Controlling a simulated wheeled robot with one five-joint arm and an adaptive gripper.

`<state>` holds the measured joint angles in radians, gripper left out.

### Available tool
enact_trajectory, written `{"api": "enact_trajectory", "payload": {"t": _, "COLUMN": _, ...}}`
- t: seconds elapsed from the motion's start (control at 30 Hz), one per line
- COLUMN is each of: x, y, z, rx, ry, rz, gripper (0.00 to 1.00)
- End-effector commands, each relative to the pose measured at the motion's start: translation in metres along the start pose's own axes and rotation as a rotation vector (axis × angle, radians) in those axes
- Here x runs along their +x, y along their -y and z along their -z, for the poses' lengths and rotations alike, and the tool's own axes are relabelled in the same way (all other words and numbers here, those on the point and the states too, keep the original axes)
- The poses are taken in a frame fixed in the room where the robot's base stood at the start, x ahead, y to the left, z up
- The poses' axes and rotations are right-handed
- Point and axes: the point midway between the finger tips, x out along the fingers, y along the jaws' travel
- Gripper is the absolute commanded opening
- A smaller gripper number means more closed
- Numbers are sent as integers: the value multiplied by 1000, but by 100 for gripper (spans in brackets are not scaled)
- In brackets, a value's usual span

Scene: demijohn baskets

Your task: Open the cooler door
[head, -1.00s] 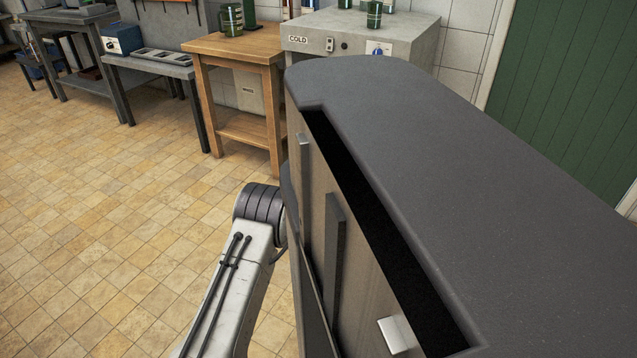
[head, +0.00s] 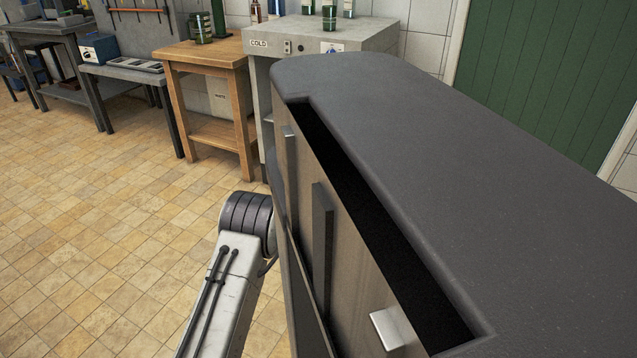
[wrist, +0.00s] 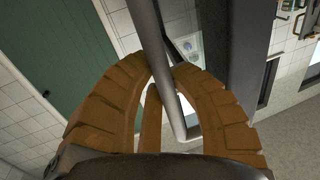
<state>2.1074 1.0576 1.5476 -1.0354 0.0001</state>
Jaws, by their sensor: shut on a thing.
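The cooler (head: 360,34) is a grey cabinet marked COLD at the back, with small switches and a blue-marked dial on its upper front. Most of its front is hidden behind my own body in the head view, so I cannot tell there how its door stands. My gripper is hidden in the head view; only part of my arm shows.
A wooden table (head: 205,52) with a green mug stands left of the cooler, and grey workbenches stand farther left. A green door (head: 550,75) is at the right. The tiled floor (head: 100,240) at the left is clear.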

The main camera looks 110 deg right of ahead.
Motion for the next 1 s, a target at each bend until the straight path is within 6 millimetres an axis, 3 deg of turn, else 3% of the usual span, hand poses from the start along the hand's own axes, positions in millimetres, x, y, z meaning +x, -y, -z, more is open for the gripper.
{"api": "enact_trajectory", "payload": {"t": 0.23, "x": -1, "y": 0, "z": -2, "rx": 0, "ry": 6, "rz": 0, "gripper": 0}}
{"api": "enact_trajectory", "payload": {"t": 0.27, "x": -1, "y": 0, "z": -2, "rx": 0, "ry": 6, "rz": 0, "gripper": 22}}
{"api": "enact_trajectory", "payload": {"t": 0.57, "x": 0, "y": 0, "z": -1, "rx": 0, "ry": 3, "rz": 0, "gripper": 48}}
{"api": "enact_trajectory", "payload": {"t": 1.0, "x": -5, "y": 0, "z": 0, "rx": 0, "ry": 2, "rz": 0, "gripper": 50}}
